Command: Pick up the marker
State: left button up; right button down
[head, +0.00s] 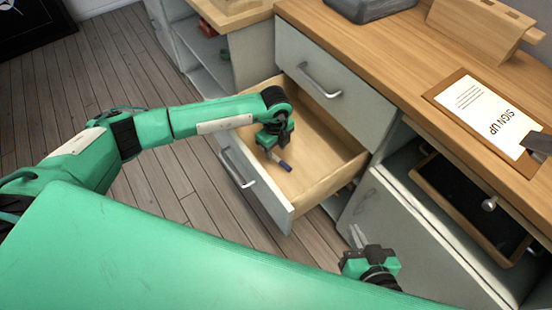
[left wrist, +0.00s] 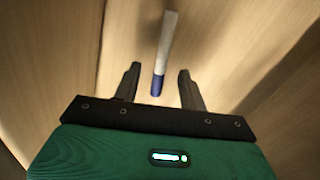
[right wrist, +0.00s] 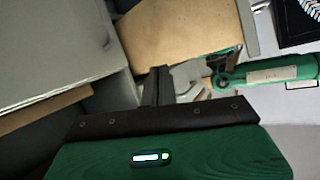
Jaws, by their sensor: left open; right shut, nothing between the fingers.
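The marker (head: 280,160) lies in the open wooden drawer (head: 325,178), its blue end showing in the head view. In the left wrist view the marker (left wrist: 165,50) has a whitish body and a blue end. My left gripper (head: 270,150) reaches down into the drawer over the marker. Its fingers (left wrist: 157,84) are open, with the marker's blue end between them; I cannot tell whether they touch it. My right gripper (head: 357,236) is shut and empty, outside the drawer near the lower cabinet. Its fingers also show in the right wrist view (right wrist: 160,84).
The drawer's front panel (head: 255,190) and side walls surround my left gripper. The wooden counter (head: 390,55) holds a sign-up sheet (head: 488,115) and a wooden block (head: 480,28). An open compartment with a dark tray (head: 470,205) is at the right. The floor at left is clear.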

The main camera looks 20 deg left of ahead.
aim_at(276, 157)
pick_arm(q)
jog(key=shift+w+f+b, duration=0.1)
jog(key=shift+f+b, duration=0.2)
jog(key=shift+f, duration=1.55)
grip_shut()
pick_arm(e)
jog(key=shift+a+r+t+y, duration=0.15)
jog(key=shift+a+t+y, duration=0.25)
jog(key=shift+a+t, duration=0.25)
pick_arm(q)
jog(key=shift+r, duration=0.1)
